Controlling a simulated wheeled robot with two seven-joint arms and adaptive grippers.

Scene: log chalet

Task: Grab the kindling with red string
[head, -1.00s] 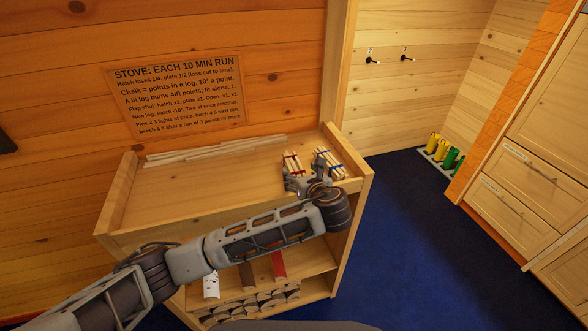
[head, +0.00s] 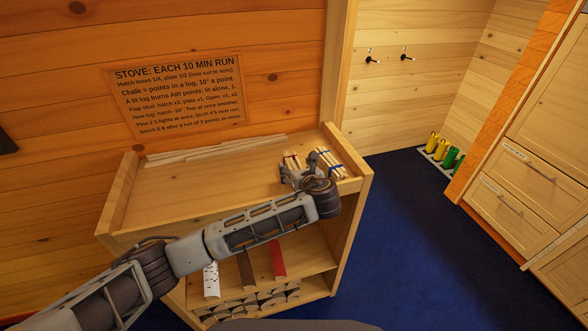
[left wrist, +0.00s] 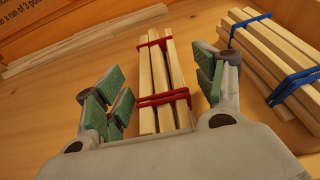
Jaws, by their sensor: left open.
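The kindling bundle with red string (left wrist: 159,75) lies on the shelf top, pale sticks tied by two red bands. In the left wrist view it sits between the open fingers of my left gripper (left wrist: 160,95), apart from both green-padded finger sets. In the head view my left gripper (head: 305,172) is over the shelf's right end and covers much of the red-string bundle (head: 291,160). A second bundle with blue string (left wrist: 275,60) lies just right of the gripper; it also shows in the head view (head: 329,162). My right gripper is not in view.
The wooden shelf unit (head: 200,205) has raised side walls and a front lip. Loose thin sticks (head: 215,150) lie along its back. Logs (head: 246,270) sit on the lower shelf. The left part of the top is clear.

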